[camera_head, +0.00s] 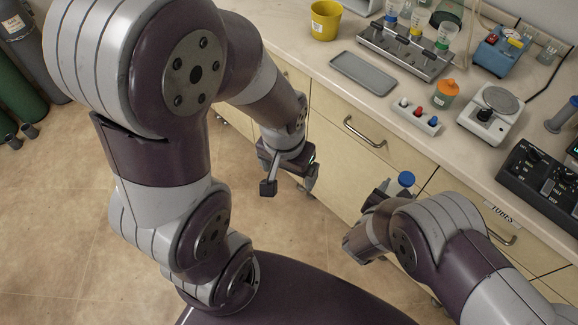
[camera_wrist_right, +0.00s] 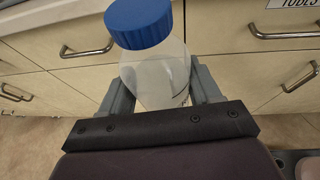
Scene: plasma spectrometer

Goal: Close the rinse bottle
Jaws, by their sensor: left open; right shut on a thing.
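The rinse bottle (camera_wrist_right: 157,78) is clear with a blue cap (camera_wrist_right: 140,22), which also shows in the head view (camera_head: 406,178). The cap sits over the bottle's mouth; I cannot tell how tightly it is seated. My right gripper (camera_wrist_right: 162,92) is shut on the bottle's body, one finger on each side, and holds it in front of the drawers, below the counter top. Most of the bottle is hidden in the head view. My left gripper (camera_head: 289,183) is open and empty, hanging left of the bottle, apart from it, over the floor.
The counter (camera_head: 325,75) carries a yellow cup (camera_head: 326,20), a grey tray (camera_head: 363,73), a tube rack (camera_head: 405,50), an orange-lidded jar (camera_head: 445,94), a scale (camera_head: 491,113) and a black control box (camera_head: 540,180). Drawer handles (camera_head: 364,132) stick out. Floor between the grippers is clear.

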